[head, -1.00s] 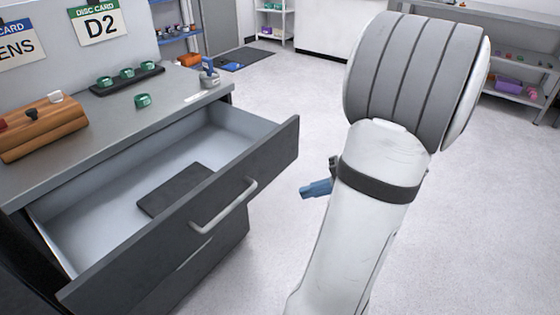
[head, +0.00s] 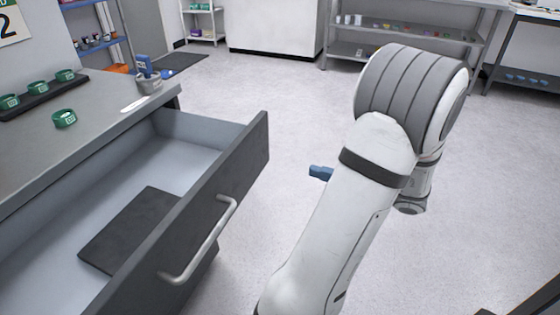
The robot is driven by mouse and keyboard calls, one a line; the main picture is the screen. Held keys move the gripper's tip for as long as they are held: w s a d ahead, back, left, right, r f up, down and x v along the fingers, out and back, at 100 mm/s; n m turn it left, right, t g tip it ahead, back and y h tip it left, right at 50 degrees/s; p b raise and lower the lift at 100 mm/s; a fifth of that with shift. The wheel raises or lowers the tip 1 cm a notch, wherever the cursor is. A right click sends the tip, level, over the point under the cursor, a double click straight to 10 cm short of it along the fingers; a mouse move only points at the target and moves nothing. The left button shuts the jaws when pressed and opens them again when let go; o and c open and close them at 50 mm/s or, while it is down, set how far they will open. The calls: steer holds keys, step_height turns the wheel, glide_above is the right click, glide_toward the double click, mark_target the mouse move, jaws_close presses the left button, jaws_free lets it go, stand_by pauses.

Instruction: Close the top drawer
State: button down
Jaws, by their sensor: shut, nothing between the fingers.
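The top drawer (head: 232,178) is pulled far out of the grey cabinet at the left. Its dark front carries a pale bar handle (head: 203,243). Inside, a dark flat mat (head: 130,228) lies on the light drawer floor. My gripper (head: 320,173) shows only as a blue fingertip part beyond my arm, to the right of the drawer front and apart from it. It is shut, with nothing seen in it. The rest of my gripper is hidden behind my arm.
The cabinet top (head: 75,130) holds a black rack (head: 40,95) of green rings, one loose green ring (head: 64,118) and a small blue-and-grey device (head: 148,78). Shelves (head: 400,35) stand at the back. The floor right of the drawer is clear.

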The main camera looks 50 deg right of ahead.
mark_target(257, 156)
steer(key=b+x, duration=0.2)
steer(key=x, duration=1.1)
steer(key=shift+f, duration=0.1)
steer(key=shift+w+a, duration=0.1)
steer(key=shift+w, duration=0.15)
steer(key=shift+w+b, duration=0.1)
steer(key=shift+b, duration=0.2)
